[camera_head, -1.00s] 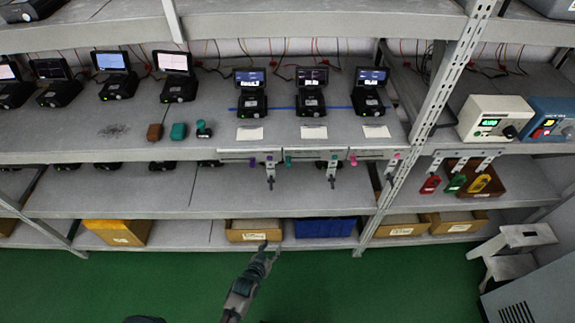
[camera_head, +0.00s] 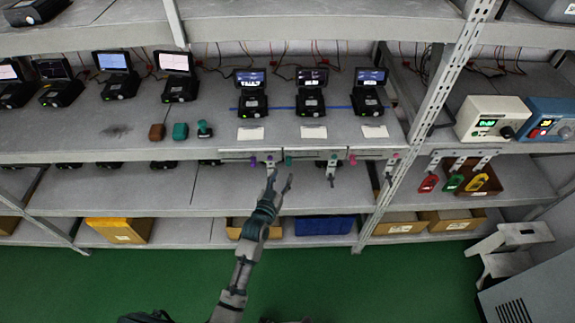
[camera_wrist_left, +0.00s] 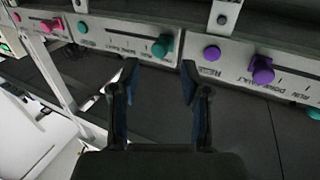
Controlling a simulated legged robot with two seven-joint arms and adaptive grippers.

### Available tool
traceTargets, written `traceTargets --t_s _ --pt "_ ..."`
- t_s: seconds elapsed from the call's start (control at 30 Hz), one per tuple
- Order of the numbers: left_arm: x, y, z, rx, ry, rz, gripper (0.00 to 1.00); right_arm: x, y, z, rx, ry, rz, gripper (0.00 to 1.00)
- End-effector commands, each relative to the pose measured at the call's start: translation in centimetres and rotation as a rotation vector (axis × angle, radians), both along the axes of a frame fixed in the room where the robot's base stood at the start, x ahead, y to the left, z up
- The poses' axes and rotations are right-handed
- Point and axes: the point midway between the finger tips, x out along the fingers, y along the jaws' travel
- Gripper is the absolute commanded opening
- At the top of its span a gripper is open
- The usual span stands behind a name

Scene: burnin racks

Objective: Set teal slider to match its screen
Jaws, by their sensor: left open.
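The teal slider knob (camera_head: 288,160) sits on the shelf-edge panel between the purple and pink ones. In the left wrist view the teal knob (camera_wrist_left: 162,46) is at the right end of its slot, with upside-down labels beside it. My left gripper (camera_head: 281,176) is open and empty just below the panel. In the wrist view its two fingers (camera_wrist_left: 158,82) stand apart on either side below the knob, not touching it. The middle device screen (camera_head: 312,77) above is lit, but its text is too small to read. My right gripper is not in view.
A purple slider knob (camera_wrist_left: 262,70) is on the neighbouring panel, with a pink knob (camera_head: 353,159) farther right. Metal brackets hang near the panels. A blue bin (camera_head: 323,226) stands on the lower shelf. A shelf post (camera_head: 425,120) rises to the right.

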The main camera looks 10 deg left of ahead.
Motion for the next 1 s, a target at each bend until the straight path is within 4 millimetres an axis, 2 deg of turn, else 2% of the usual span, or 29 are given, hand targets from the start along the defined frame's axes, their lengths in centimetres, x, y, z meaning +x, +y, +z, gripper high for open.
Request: traceTargets --t_s 0.1,0.3,0.67,0.77,0.87,1.0 --pt "2.5 -0.4 0.1 -0.001 -0.001 0.0 0.46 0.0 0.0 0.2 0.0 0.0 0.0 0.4" --pt "4.9 -0.8 0.0 -0.001 -0.001 0.0 0.46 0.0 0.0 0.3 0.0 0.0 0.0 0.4" --pt "5.5 -0.9 0.0 0.0 -0.001 0.0 0.46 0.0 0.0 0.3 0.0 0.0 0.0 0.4" --pt "5.5 -0.9 0.0 0.0 -0.001 0.0 0.26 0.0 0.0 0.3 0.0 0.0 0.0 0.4" --pt "5.5 -0.9 0.0 0.0 -0.001 0.0 0.01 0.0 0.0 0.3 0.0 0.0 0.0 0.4" --pt "5.5 -0.9 0.0 0.0 0.0 0.0 0.0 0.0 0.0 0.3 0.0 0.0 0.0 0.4"
